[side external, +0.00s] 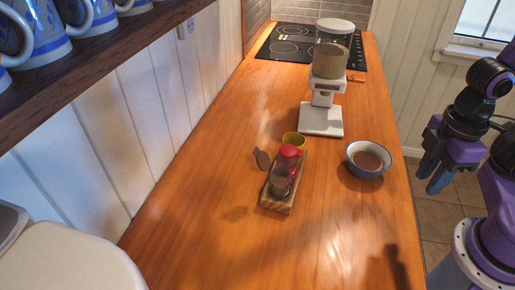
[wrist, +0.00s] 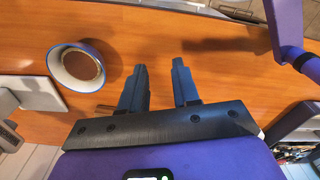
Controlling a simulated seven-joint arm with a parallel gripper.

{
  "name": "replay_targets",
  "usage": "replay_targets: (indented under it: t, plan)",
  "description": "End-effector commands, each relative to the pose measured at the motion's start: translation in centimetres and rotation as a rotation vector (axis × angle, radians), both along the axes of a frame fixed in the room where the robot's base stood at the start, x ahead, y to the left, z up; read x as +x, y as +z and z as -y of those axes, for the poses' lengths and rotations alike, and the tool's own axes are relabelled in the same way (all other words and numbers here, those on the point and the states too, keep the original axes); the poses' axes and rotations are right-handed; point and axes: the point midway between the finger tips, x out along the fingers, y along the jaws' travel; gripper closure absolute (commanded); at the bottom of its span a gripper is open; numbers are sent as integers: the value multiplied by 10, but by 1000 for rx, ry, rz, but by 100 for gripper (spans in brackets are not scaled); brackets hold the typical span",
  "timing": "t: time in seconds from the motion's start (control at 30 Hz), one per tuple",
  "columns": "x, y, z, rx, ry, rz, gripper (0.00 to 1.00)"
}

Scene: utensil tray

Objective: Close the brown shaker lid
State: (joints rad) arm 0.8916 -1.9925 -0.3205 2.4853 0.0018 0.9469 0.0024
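A small wooden tray (side external: 277,207) stands on the counter and holds a brown shaker (side external: 281,181) and a red-topped shaker (side external: 289,152). A brown lid (side external: 262,158) sticks out to the upper left of the brown shaker, tilted off its top, so it looks open. How it joins the shaker is too small to tell. My gripper (side external: 437,172) hangs past the counter's right edge, well right of the tray. In the wrist view my gripper (wrist: 159,80) is open, with nothing between its fingers. The shakers are not clearly seen in the wrist view.
A blue-rimmed bowl with brown contents (side external: 368,160) stands between my gripper and the tray; it also shows in the wrist view (wrist: 57,72). The front counter is clear.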

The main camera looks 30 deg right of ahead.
Motion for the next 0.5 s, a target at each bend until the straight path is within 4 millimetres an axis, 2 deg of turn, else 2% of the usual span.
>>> replay_targets:
  t: [0.23, 0.5]
  plan:
    - [0, 45, -1, 8, 1, 4, 69]
    - [40, 43, -19, -181, 208, 38, 69]
